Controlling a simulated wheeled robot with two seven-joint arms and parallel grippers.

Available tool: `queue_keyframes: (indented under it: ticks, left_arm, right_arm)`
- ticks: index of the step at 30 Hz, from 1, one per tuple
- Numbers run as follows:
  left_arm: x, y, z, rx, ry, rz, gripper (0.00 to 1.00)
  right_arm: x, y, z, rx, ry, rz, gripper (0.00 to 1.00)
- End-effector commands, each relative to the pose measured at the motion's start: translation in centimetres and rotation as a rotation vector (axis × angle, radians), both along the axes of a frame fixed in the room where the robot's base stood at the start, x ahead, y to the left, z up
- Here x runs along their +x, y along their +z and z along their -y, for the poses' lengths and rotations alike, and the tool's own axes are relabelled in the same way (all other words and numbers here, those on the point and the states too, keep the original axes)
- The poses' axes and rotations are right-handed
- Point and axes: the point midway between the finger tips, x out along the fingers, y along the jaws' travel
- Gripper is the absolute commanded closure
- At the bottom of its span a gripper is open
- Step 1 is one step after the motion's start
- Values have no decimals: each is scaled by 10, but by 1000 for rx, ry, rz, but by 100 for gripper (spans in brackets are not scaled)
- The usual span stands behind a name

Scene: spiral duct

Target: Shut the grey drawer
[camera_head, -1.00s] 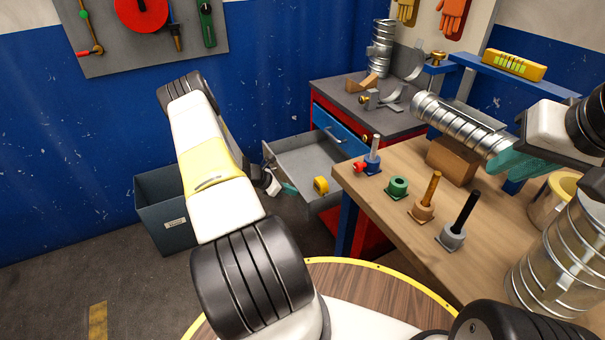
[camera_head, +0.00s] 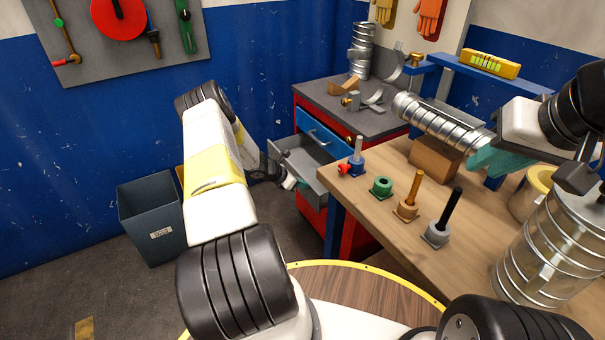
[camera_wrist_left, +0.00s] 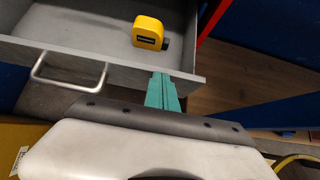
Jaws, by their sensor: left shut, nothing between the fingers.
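The grey drawer (camera_head: 308,154) stands partly open from the red cabinet, below a blue drawer front (camera_head: 324,138). In the left wrist view its front panel (camera_wrist_left: 100,72) and metal handle (camera_wrist_left: 68,72) show, with a yellow tape measure (camera_wrist_left: 150,33) inside. My left gripper (camera_head: 300,184) is shut and empty at the drawer front. In the left wrist view its teal fingers (camera_wrist_left: 162,92) are at the panel's right end, beside the handle and not around it; they appear to touch the panel. My right gripper (camera_head: 500,158) is at the near end of the spiral duct (camera_head: 437,124); its grip is unclear.
The wooden workbench (camera_head: 385,222) stands right of the drawer, with several pegs and a wooden block (camera_head: 435,158). A grey bin (camera_head: 150,222) stands on the floor at left. The cabinet top (camera_head: 345,102) holds metal parts.

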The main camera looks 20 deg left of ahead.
Motion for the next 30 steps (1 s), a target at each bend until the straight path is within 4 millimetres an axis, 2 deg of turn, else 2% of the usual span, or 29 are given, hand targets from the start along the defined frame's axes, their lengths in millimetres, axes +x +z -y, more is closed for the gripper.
queue_keyframes:
  ticks: [1, 6, 15, 21, 30]
  left_arm:
    - [11, -1, 12, 1, -6, 2, 100]
    - [47, 0, 43, 1, -6, 2, 100]
    - [99, 0, 87, 1, -4, 1, 100]
    - [120, -1, 104, 2, -2, 1, 100]
    - [132, 0, 113, -1, 1, 0, 100]
  right_arm:
    - [0, 0, 0, 0, 0, 0, 78]
    - [0, 0, 0, 0, 0, 0, 78]
    - [0, 0, 0, 0, 0, 0, 78]
    - [0, 0, 0, 0, 0, 0, 78]
    - [0, 0, 0, 0, 0, 0, 78]
